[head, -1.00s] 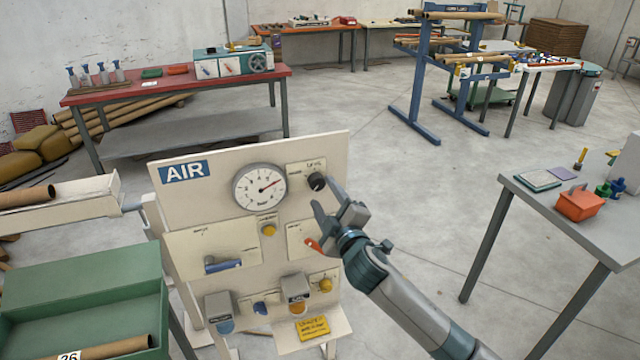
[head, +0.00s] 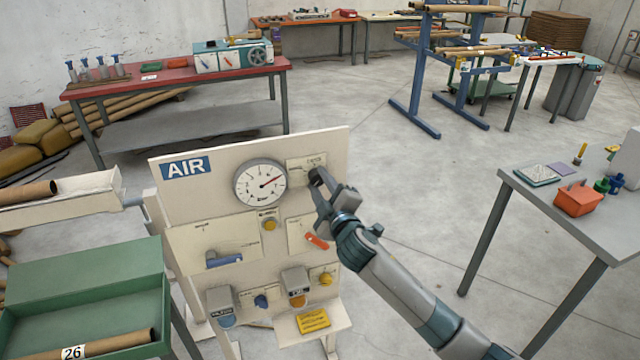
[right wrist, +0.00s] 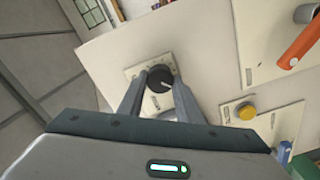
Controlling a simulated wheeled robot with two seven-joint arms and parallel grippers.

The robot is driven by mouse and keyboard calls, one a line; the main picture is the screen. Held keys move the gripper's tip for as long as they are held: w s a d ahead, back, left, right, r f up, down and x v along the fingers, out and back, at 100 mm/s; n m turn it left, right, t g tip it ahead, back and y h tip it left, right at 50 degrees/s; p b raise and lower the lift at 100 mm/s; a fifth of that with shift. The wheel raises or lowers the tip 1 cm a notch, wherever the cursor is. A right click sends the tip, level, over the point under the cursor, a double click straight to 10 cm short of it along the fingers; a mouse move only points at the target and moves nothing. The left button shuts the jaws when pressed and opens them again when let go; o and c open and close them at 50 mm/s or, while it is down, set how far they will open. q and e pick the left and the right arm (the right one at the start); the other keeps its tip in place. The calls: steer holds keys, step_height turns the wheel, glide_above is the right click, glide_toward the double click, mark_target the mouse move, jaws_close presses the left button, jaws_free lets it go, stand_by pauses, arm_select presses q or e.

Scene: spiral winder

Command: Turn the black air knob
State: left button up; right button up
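The black air knob (head: 315,176) is at the upper right of the cream AIR panel (head: 225,160), to the right of a round gauge (head: 260,185). In the right wrist view the knob (right wrist: 160,78) has a pale pointer line and sits between the two fingers of my right gripper (right wrist: 159,88). In the head view my right gripper (head: 321,186) reaches the knob from the lower right and partly covers it. The fingers are apart, one on each side of the knob. I cannot tell whether they touch it. My left gripper is not in view.
An orange lever (head: 317,241) and a yellow button (head: 270,225) sit below the knob on the panel. A green tray (head: 85,260) stands at the left. The floor between is clear.

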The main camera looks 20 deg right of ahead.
steer(key=shift+m, duration=0.5)
steer(key=shift+m+b, duration=0.3)
steer(key=shift+m, duration=2.9)
steer(key=o, duration=1)
steer(key=shift+o, duration=0.2)
